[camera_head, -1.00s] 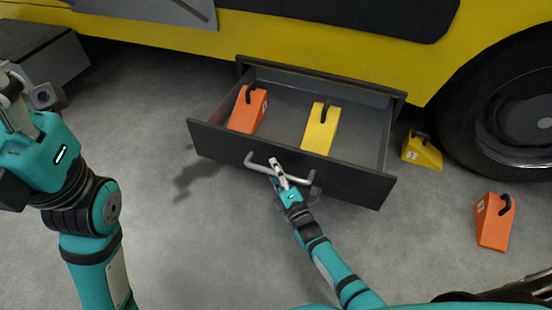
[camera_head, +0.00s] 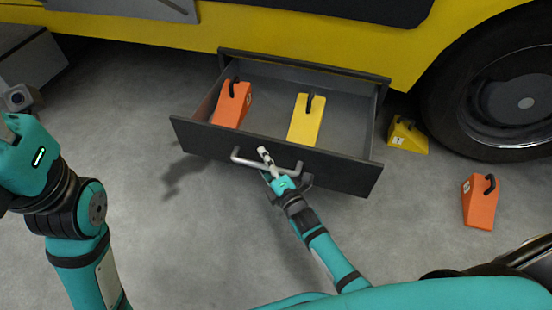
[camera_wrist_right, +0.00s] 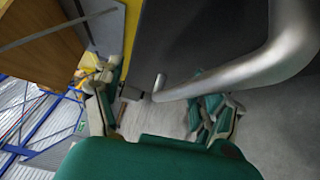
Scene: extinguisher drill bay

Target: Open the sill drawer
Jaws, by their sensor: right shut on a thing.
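The sill drawer (camera_head: 345,173) is a dark grey box that stands well out from under the yellow vehicle. Its inside shows from above. A bar handle (camera_head: 243,159) runs along its front and shows large and silver in the right wrist view (camera_wrist_right: 240,71). My right gripper (camera_head: 266,158) is shut on the handle near its middle. In the drawer lie an orange wheel chock (camera_head: 231,105) at the left and a yellow wheel chock (camera_head: 305,120) near the middle. My left arm (camera_head: 75,215) is raised at the left, away from the drawer; its fingers are not clearly seen.
A yellow chock (camera_head: 407,136) and an orange chock (camera_head: 480,203) stand on the floor right of the drawer. A large black tyre (camera_head: 470,115) is at the right. The grey floor (camera_head: 215,235) in front of the drawer is clear.

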